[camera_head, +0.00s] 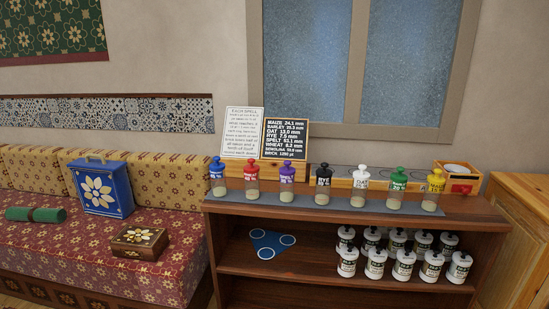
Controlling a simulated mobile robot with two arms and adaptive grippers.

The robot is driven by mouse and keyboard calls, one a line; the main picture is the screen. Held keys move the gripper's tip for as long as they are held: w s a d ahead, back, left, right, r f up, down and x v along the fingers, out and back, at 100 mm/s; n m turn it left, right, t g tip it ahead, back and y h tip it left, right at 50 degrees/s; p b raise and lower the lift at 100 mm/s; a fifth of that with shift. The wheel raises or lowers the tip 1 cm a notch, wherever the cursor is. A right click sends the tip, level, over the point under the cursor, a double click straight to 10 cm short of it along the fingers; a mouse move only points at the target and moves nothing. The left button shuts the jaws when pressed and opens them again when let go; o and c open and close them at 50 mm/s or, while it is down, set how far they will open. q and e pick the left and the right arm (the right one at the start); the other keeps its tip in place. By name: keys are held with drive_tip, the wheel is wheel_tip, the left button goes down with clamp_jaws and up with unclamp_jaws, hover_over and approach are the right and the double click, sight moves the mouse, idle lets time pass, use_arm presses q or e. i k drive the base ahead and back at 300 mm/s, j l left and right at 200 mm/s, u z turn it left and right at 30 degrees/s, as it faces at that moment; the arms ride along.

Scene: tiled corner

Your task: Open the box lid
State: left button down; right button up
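A small dark wooden box (140,242) with pale flower patterns on its lid sits on the red patterned bench seat at the lower left. Its lid looks closed. A larger blue box (102,188) with a cream flower on its front and a handle on top stands upright behind it, to the left. It also looks closed. I cannot tell from the view which box the task means. Neither of my grippers shows in the head view.
A green roll (36,214) lies left on the bench (60,250). A wooden shelf unit (300,268) stands right of the bench, with several colour-capped jars on top and white jars (403,266) below. A wooden cabinet (520,240) is at far right. Bench seat around the small box is clear.

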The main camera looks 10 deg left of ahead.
sight(138, 233)
drive_tip(key=i+j+u, duration=0.1)
drive_tip(key=i+j, duration=0.15)
drive_tip(key=j, duration=0.2)
drive_tip(key=i+j+u, duration=0.15)
drive_tip(key=i+j, duration=0.15)
drive_tip(key=j, duration=0.15)
drive_tip(key=i+j+u, duration=0.1)
drive_tip(key=i+j, duration=0.2)
drive_tip(key=j, duration=0.1)
